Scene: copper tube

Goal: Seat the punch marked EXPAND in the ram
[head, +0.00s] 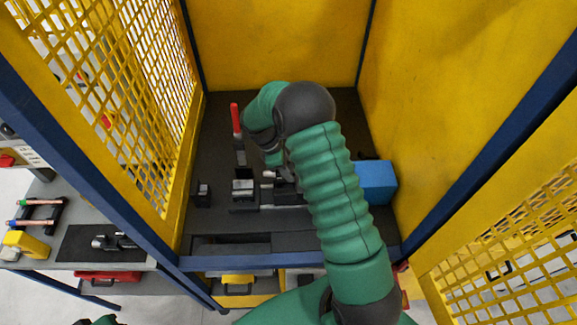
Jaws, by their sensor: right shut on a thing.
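My right arm reaches into the yellow-walled press bay, and its gripper (274,163) points down over the machine, partly hidden by my own wrist and forearm. It is shut on a small, pale metal piece (269,174), likely the punch; no marking can be read. The piece is just above and beside the dark ram block (285,192) in the middle of the bay. I cannot tell whether they touch. A clamp block with a light top (243,188) stands left of the ram. My left gripper is not in view.
A red-handled lever (235,118) stands left of my wrist. A blue box (376,181) sits right of my forearm. Mesh guards and blue posts frame the bay. Outside left, a bench has a dark mat (75,243) with metal tooling (112,242) and a tube rack (38,214).

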